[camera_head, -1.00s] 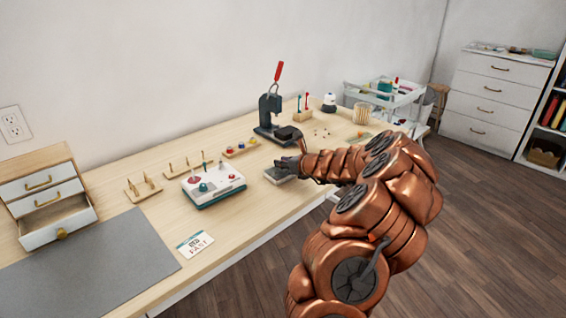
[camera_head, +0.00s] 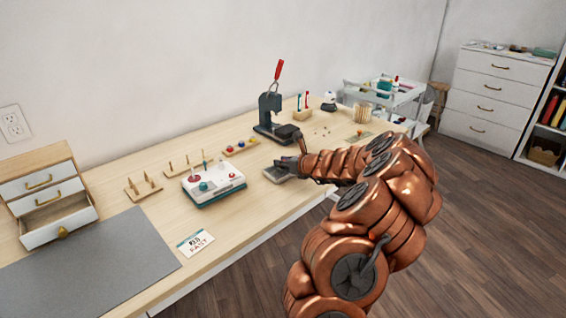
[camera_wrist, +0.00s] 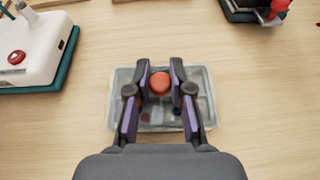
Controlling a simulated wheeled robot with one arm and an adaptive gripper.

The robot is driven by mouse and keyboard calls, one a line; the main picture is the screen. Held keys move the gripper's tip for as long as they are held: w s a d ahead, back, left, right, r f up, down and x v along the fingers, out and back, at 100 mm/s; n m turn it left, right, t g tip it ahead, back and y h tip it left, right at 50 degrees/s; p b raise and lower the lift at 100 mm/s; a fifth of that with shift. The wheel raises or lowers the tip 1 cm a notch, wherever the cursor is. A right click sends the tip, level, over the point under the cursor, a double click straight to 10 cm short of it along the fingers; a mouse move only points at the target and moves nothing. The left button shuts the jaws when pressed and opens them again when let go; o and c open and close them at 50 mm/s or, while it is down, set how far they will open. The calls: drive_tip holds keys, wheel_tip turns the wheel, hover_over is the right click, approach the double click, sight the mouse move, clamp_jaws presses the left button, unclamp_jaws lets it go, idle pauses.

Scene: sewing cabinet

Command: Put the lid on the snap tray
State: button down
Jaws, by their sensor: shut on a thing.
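The snap tray (camera_wrist: 121,77) is a pale grey rectangular tray on the wooden table, and it also shows in the head view (camera_head: 271,177). In the wrist view, small dark and reddish things show dimly inside it. My gripper (camera_wrist: 160,80) is right over the tray. Its fingers are shut on a round orange-red knob (camera_wrist: 160,85), which looks like the handle of the clear lid. The lid's outline is hard to tell from the tray, so I cannot tell whether they touch. In the head view, my gripper (camera_head: 298,160) hides part of the tray.
A white-and-teal machine (camera_head: 214,184) stands left of the tray. A dark press with a red lever (camera_head: 272,112) stands behind it. Wooden peg stands, a grey mat (camera_head: 95,262) and a small drawer cabinet (camera_head: 45,195) are further left. Bare table lies in front of the tray.

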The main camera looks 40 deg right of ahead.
drive_tip(key=c, duration=1)
unclamp_jaws()
drive_tip(key=shift+o, duration=0.2)
drive_tip(key=shift+v, duration=6.05)
